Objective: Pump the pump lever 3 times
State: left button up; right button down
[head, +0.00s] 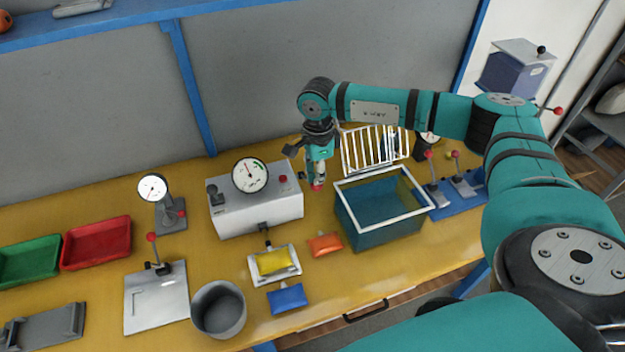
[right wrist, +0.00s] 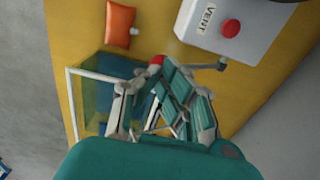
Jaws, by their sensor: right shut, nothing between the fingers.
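The pump lever has a red knob (head: 318,187) and comes off the right side of a white pump box (head: 258,212) with a round gauge (head: 250,175) on top. In the right wrist view the red knob (right wrist: 155,61) shows just past my fingertips, and the lever's grey pivot (right wrist: 222,65) is beside the box. My right gripper (head: 317,177) points down at the knob end, shut with nothing between its fingers. Whether it touches the knob I cannot tell. Most of the lever's rod is hidden by my gripper. My left gripper is not in view.
A clear teal bin with a white rim (head: 385,207) stands close right of the lever, with a white rack (head: 375,150) behind it. An orange pouch (head: 325,244) lies in front. The red vent button (head: 283,179) is on the box top. A grey cup (head: 218,308) stands front left.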

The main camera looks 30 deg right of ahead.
jog(key=shift+s+a+f+b, duration=0.1)
jog(key=shift+s+f+b, duration=0.2)
jog(key=shift+f, duration=0.3)
jog(key=shift+s+f+b, duration=0.2)
jog(key=shift+f+b, duration=0.15)
jog(key=shift+f, duration=0.2)
jog(key=shift+s+a+f+b, duration=0.1)
jog(key=shift+s+f+b, duration=0.15)
jog(key=shift+f+b, duration=0.4)
jog(key=shift+s+f+b, duration=0.25)
jog(key=shift+f+b, duration=0.2)
jog(key=shift+f, duration=0.4)
jog(key=shift+s+f+b, duration=0.1)
jog(key=shift+f+b, duration=0.3)
jog(key=shift+f, duration=0.15)
